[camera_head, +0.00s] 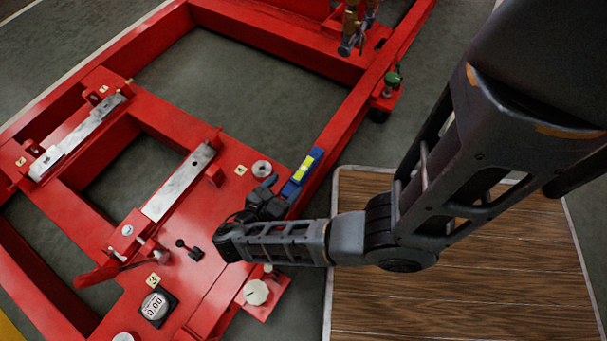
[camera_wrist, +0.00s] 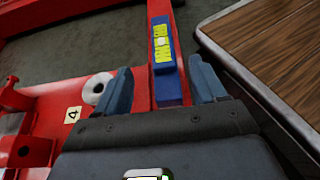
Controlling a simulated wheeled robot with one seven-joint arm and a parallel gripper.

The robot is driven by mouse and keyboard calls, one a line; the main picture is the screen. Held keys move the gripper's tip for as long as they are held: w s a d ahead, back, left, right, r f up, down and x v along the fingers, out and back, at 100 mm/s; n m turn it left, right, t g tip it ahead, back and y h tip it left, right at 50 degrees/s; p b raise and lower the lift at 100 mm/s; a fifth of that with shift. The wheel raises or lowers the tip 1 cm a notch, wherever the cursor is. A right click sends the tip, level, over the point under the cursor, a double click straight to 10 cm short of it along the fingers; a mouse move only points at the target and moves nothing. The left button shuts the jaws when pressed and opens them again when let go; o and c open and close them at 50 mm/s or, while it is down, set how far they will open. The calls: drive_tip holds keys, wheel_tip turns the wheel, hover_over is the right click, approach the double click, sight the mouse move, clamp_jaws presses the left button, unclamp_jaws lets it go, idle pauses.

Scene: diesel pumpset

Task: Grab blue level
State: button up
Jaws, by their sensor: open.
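The blue level (camera_head: 302,172) has a yellow face and lies along a red frame beam. It also shows in the wrist view (camera_wrist: 165,80), running lengthwise on the beam. My gripper (camera_head: 274,196) is open at the near end of the level. In the wrist view my gripper's two fingers (camera_wrist: 160,88) stand apart, one on each side of the level's near end. The level lies between them, with a gap showing on both sides. I cannot tell how high the fingers are above the beam.
A metal ring (camera_head: 262,168) sits left of the level, near a label 4 (camera_head: 241,170). A digital gauge (camera_head: 154,306) and a white knob (camera_head: 256,292) are on the red frame (camera_head: 190,250). A wooden platform (camera_head: 470,290) lies to the right.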

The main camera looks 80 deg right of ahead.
sight(300, 172)
drive_tip(key=b+x, duration=0.2)
drive_tip(key=x, duration=0.4)
drive_tip(key=shift+s+f, duration=0.15)
drive_tip(key=shift+f, duration=0.05)
drive_tip(key=shift+s+d+f+b, duration=0.1)
drive_tip(key=shift+s+d+b, duration=0.05)
drive_tip(key=shift+d+b, duration=0.2)
clamp_jaws()
